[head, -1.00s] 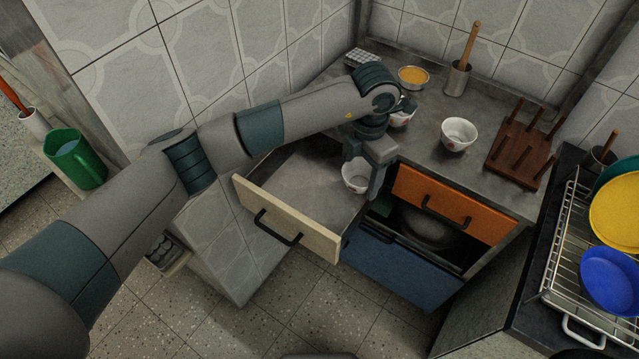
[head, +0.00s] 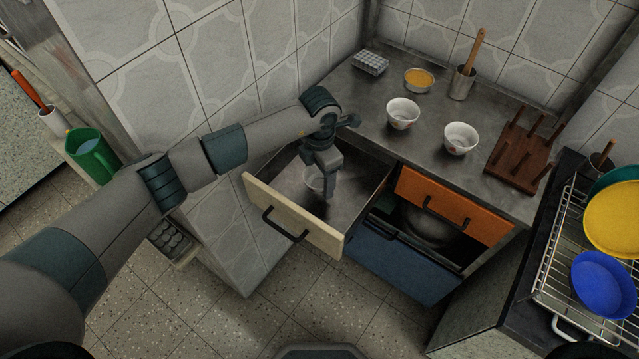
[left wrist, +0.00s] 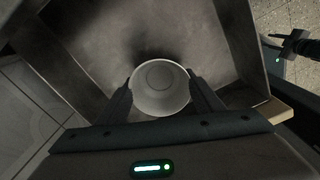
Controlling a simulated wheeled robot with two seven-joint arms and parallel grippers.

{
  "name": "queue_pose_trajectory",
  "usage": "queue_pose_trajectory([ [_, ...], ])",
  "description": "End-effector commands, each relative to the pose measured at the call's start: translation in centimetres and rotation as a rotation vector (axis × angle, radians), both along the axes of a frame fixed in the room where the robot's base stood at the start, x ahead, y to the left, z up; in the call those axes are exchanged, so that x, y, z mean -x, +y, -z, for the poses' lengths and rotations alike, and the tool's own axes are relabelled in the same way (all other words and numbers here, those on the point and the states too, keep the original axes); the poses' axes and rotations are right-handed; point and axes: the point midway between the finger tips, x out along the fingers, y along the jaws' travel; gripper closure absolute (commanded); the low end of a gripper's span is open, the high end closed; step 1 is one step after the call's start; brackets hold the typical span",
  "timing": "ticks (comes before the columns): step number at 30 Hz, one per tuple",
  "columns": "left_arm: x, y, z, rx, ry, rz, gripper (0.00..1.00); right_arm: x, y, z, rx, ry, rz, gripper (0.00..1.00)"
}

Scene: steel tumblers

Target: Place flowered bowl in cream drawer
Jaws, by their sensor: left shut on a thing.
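The cream drawer (head: 290,215) is pulled open at the left end of the counter; its inside also shows in the left wrist view (left wrist: 95,35). My left gripper (head: 326,188) is inside the drawer's outline, shut on a white bowl (head: 313,179). In the left wrist view the bowl (left wrist: 160,92) sits between the two fingers, its mouth towards the camera, over the drawer floor. I cannot tell whether it touches the floor, and its flower pattern is not visible now. Two more white bowls with reddish marks stand on the counter, one left (head: 402,114), one right (head: 460,138).
The orange drawer (head: 455,205) and an open blue drawer (head: 400,265) are right of the cream one. On the counter are a yellow-filled dish (head: 419,79), a steel tumbler (head: 462,83) and a wooden peg rack (head: 520,152). A dish rack (head: 560,265) stands far right.

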Motion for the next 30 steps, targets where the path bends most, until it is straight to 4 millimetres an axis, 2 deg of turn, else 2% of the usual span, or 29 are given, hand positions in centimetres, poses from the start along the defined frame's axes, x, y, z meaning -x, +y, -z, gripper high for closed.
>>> queue_pose_trajectory([
  [8, 0.0, 0.0, 0.1, 0.0, 0.0, -0.001, 0.61, 0.0, 0.0, -0.1, 0.0, -0.001, 0.0, 0.69],
  [20, 0.0, 0.0, 3.9, -0.001, 0.002, -0.001, 0.61, -0.1, 0.1, -1.6, -0.001, -0.002, 0.001, 0.69],
  [30, 0.0, 0.0, 4.2, 0.0, 0.0, 0.0, 0.61, -0.1, 0.1, -1.3, -0.002, -0.003, 0.001, 0.69],
])
